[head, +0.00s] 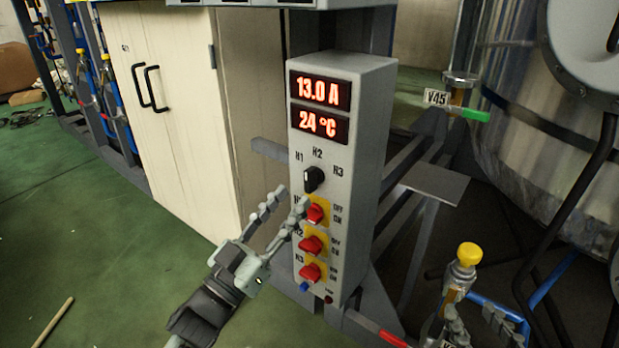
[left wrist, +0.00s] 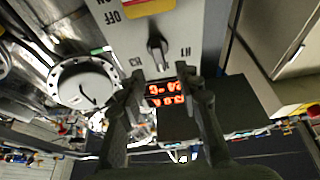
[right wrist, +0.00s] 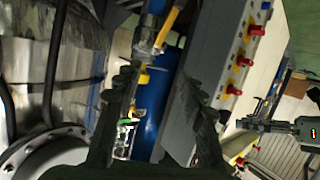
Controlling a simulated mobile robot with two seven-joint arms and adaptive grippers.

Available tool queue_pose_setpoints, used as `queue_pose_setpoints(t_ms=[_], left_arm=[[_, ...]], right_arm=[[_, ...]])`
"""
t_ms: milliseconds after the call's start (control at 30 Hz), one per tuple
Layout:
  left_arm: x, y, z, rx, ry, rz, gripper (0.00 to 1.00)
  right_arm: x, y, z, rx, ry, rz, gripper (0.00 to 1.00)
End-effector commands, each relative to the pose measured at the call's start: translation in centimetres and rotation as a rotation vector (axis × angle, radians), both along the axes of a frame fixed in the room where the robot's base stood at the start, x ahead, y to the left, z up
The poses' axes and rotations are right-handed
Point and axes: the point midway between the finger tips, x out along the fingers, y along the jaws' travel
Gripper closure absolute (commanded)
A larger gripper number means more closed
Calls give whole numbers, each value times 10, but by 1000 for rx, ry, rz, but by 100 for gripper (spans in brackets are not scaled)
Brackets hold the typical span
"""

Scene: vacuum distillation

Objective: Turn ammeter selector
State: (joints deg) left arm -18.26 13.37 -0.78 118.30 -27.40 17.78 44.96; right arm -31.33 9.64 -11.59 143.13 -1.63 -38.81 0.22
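The ammeter selector (head: 314,180) is a black knob on the front of a grey control box (head: 364,140), below labels H1, H2 and H3. Its pointer looks roughly towards H2; the exact setting is hard to tell. The knob also shows in the left wrist view (left wrist: 157,48), beyond and between the fingertips. My left gripper (head: 292,197) is open and empty, in front of the box, just below and left of the knob; I cannot tell whether it touches the box. My right gripper (head: 474,316) is open and empty at the lower right, away from the selector.
The box displays (head: 320,108) read 13.0 A and 24 °C. Three red switches on yellow plates, the top one (head: 315,213), sit below the selector, close to my left fingers. A cream cabinet (head: 180,110) stands left. A yellow-capped valve (head: 467,256) stands near my right gripper.

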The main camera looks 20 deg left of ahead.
Motion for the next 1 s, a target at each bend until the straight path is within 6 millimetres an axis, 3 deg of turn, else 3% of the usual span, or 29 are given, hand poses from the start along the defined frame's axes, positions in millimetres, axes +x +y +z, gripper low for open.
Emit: queue_pose_setpoints(t_ms=[300,667,967,1000], left_arm=[[41,-14,19,1,-2,0,66],[48,-17,21,-1,1,0,66],[48,-17,21,0,1,-1,100],[48,-17,21,-1,1,0,100]], right_arm=[[-4,-9,-12,-26,61,-15,60],[-5,-10,-15,-31,74,-19,60],[-5,-10,-15,-31,73,-19,60],[-5,-10,-15,-31,73,-19,60]])
